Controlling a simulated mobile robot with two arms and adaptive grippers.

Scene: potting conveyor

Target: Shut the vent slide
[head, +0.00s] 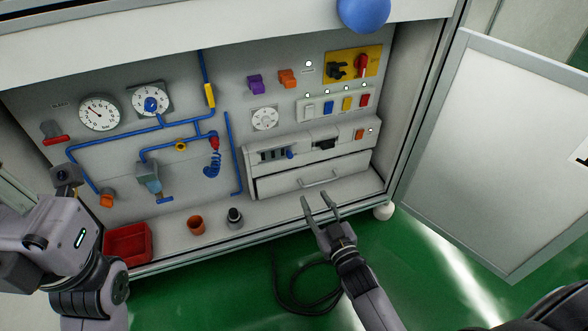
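The vent slide (273,156) appears to be the row of dark slots with a small blue knob (290,155) at its right end. It is on the front of the grey unit low in the cabinet, above the drawer. Dark openings show between the slats. My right gripper (320,203) is in front of and below the drawer, with its two fingers apart and nothing between them. It is apart from the vent. My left arm's end (66,177) is at the far left by the panel; its fingers cannot be made out.
The drawer (318,176) has a bar handle. A red bin (128,245), an orange cup (196,225) and a dark-topped small item (235,217) stand on the cabinet floor. An open door (490,150) bounds the right. A black cable (290,295) lies on the green floor.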

